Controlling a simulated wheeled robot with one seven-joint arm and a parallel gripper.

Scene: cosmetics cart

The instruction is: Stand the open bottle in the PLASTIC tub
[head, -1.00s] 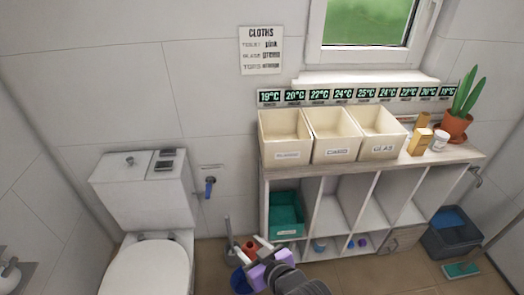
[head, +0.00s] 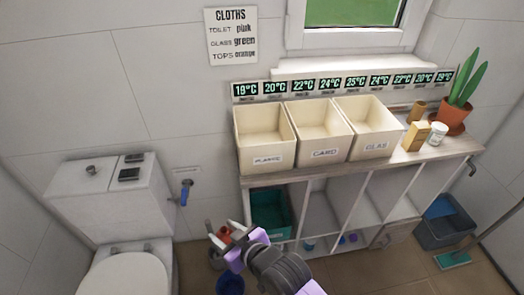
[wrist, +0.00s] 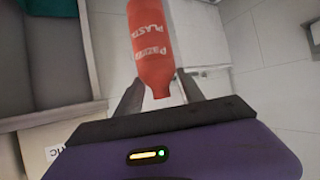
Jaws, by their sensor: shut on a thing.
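My gripper (head: 232,240) is shut on a red bottle (wrist: 152,45) with white lettering that reads like "PLAST". In the wrist view the bottle lies between the two dark fingers, its narrow neck toward my gripper. In the head view only a small red part of the bottle (head: 224,234) shows, low in front of the shelf. The PLASTIC tub (head: 266,162) is the leftmost of three cream tubs on the shelf top, above and to the right of my gripper. It looks empty. Its label also shows at the lower left of the wrist view (wrist: 54,152).
The CARD tub (head: 325,154) and GLAS tub (head: 376,147) stand right beside it. A teal bin (head: 270,215) sits in the lower left compartment. The toilet (head: 115,210) is on the left; a blue bucket (head: 230,284) stands on the floor below my gripper.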

